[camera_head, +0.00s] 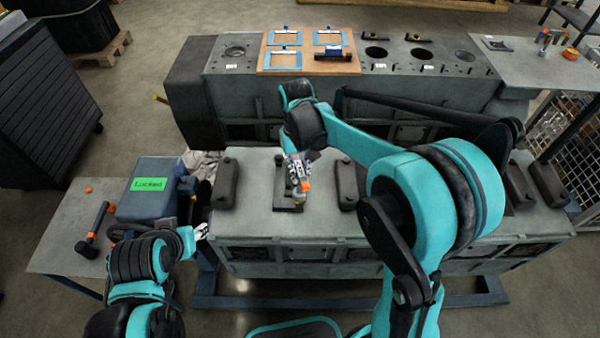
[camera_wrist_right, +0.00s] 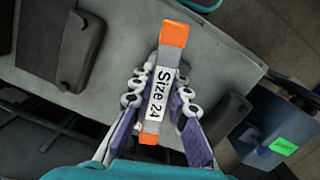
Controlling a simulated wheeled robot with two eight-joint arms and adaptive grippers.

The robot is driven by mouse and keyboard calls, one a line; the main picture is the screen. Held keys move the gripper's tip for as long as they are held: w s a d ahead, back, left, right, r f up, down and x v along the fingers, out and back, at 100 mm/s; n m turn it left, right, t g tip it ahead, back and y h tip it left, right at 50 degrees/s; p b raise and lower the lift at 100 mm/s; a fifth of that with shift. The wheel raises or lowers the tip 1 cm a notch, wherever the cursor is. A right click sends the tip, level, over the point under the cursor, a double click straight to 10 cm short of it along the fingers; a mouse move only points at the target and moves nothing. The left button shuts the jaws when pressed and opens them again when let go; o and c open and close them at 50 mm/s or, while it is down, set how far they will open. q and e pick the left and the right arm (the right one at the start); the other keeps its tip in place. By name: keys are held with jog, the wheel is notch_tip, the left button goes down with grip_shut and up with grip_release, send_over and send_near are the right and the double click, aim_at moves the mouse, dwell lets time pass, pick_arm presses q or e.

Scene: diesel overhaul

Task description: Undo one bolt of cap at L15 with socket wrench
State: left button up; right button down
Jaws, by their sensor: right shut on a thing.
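My right gripper (camera_head: 299,172) is shut on the socket wrench (camera_head: 305,186), above the middle-left part of the near engine block. In the right wrist view the wrench (camera_wrist_right: 159,92) has orange ends and a white label reading "Size 24", with my right gripper's fingers (camera_wrist_right: 160,104) on both sides. A dark cap (camera_head: 286,206) lies on the block under the wrench, partly covered by the gripper. I cannot tell whether the socket sits on a bolt, and no L15 mark is readable. My left gripper (camera_head: 200,232) is by the block's left end; its jaws are too small to read.
Dark caps stand left (camera_head: 226,185) and right (camera_head: 344,185) of the wrench on the near block (camera_head: 260,222). A green "Locked" screen (camera_head: 149,184) and a hammer (camera_head: 94,229) are at left. Behind is another block with a wooden board (camera_head: 290,69).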

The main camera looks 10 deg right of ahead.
jog(key=shift+r, duration=0.55)
jog(key=m, duration=0.2)
jog(key=shift+f+m, duration=0.1)
jog(key=shift+m, duration=0.2)
jog(key=m+y, duration=0.1)
jog(key=m, duration=0.4)
jog(key=shift+w, duration=0.1)
jog(key=m, duration=0.4)
jog(key=shift+t, duration=0.3)
jog(key=m, duration=0.5)
jog(key=shift+w+t+y, duration=0.1)
jog(key=shift+t+y, duration=0.2)
jog(key=m, duration=0.4)
jog(key=shift+a, duration=0.1)
jog(key=m, duration=0.4)
jog(key=shift+w+t, duration=0.1)
jog(key=shift+t, duration=0.3)
jog(key=m, duration=0.4)
jog(key=shift+w+m+t, duration=0.1)
jog(key=shift+m+t, duration=0.2)
jog(key=m+h, duration=0.1)
jog(key=m, duration=0.3)
